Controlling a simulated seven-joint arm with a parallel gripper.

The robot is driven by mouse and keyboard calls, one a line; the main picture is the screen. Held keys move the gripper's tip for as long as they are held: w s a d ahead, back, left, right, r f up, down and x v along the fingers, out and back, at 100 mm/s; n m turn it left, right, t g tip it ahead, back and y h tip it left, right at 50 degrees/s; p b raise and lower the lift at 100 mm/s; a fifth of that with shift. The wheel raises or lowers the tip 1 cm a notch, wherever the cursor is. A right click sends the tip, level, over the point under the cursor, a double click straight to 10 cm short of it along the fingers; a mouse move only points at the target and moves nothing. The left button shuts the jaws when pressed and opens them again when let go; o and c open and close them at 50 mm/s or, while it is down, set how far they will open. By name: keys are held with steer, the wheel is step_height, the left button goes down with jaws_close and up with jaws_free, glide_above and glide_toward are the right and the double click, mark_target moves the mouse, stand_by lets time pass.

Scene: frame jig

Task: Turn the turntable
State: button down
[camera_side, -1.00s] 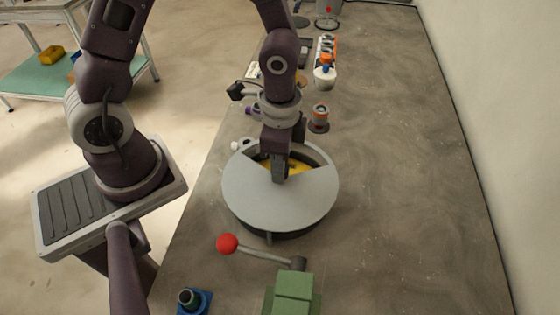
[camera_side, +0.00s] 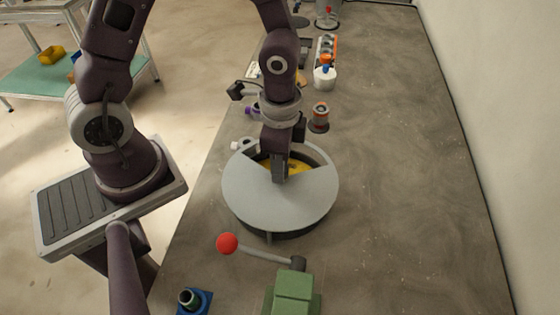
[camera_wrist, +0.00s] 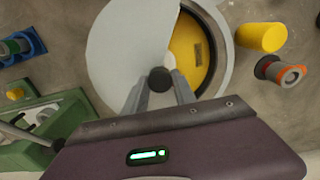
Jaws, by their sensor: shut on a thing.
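The turntable is a round unit with a grey cover (camera_side: 275,205) and a wedge-shaped opening at its far side. A yellow disc (camera_side: 297,165) shows through the opening; the wrist view shows the yellow disc (camera_wrist: 190,50) beside the grey cover (camera_wrist: 125,45). My gripper (camera_side: 280,178) points down into the opening. In the wrist view my gripper (camera_wrist: 160,90) has its two fingers closed on either side of a dark round knob (camera_wrist: 160,79). The knob is hidden by the fingers in the side view.
A red-balled lever (camera_side: 228,243) on a green block (camera_side: 293,290) stands in front. A blue holder (camera_side: 194,301) lies at the near left edge. The right bench is clear.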

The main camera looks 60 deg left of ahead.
steer(key=shift+w, duration=0.1)
steer(key=m, duration=0.5)
steer(key=shift+m, duration=0.4)
steer(key=m, duration=1.2)
steer(key=shift+m, duration=0.3)
steer(key=m, duration=0.5)
steer(key=shift+m, duration=0.3)
steer(key=c, duration=1)
jaws_free()
